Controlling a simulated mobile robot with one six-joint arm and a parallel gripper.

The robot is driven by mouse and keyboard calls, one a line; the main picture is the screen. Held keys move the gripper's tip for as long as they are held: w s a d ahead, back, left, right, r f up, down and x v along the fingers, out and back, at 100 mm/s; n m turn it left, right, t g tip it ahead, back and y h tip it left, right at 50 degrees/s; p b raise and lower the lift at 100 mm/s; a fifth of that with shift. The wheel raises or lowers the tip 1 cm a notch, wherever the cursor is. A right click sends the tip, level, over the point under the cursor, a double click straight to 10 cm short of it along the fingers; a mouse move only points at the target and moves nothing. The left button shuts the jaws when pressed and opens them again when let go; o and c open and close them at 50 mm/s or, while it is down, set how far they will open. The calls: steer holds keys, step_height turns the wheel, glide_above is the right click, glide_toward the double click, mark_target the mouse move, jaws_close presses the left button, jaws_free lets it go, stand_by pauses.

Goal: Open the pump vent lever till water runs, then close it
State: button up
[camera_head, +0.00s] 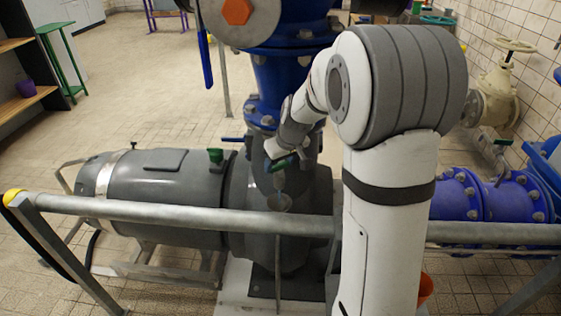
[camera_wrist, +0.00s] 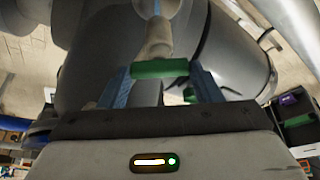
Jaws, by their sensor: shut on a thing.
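The green vent lever (camera_head: 283,163) is on the side of the grey pump casing (camera_head: 305,190). My gripper (camera_head: 284,158) reaches it from above and is shut on it. In the wrist view the green lever (camera_wrist: 160,68) lies crosswise between the two blue fingers of my gripper (camera_wrist: 160,75). A pale beige-brown fitting (camera_wrist: 157,42) runs away from the lever there. Below the lever in the head view is a small grey funnel (camera_head: 279,202) with a thin pipe (camera_head: 278,262) going down. A faint pale streak shows between lever and funnel; I cannot tell whether it is water.
A grey horizontal handrail (camera_head: 180,208) crosses in front of the pump. The grey motor (camera_head: 165,190) lies to the left, blue pipework (camera_head: 475,200) to the right. A blue vertical pipe (camera_head: 285,80) rises behind my wrist. Tiled floor (camera_head: 130,90) is open at the back left.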

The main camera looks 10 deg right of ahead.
steer(key=shift+p, duration=0.3)
steer(key=shift+r+m+h+p, duration=0.15)
steer(key=shift+m+h+p, duration=0.25)
steer(key=shift+m+p, duration=0.5)
steer(key=shift+a+m+h, duration=0.1)
steer(key=shift+m+h, duration=0.2)
steer(key=shift+m, duration=0.5)
steer(key=shift+f+m+h+b, duration=0.25)
steer(key=shift+m+h+b, duration=0.15)
steer(key=shift+m, duration=0.6)
steer(key=shift+a+m+h+b, duration=0.1)
steer(key=shift+m+h+b, duration=0.2)
steer(key=shift+m+b, duration=0.6)
steer(key=shift+o, duration=0.2)
steer(key=shift+r, duration=0.1)
steer(key=o, duration=1)
steer(key=shift+c, duration=0.2)
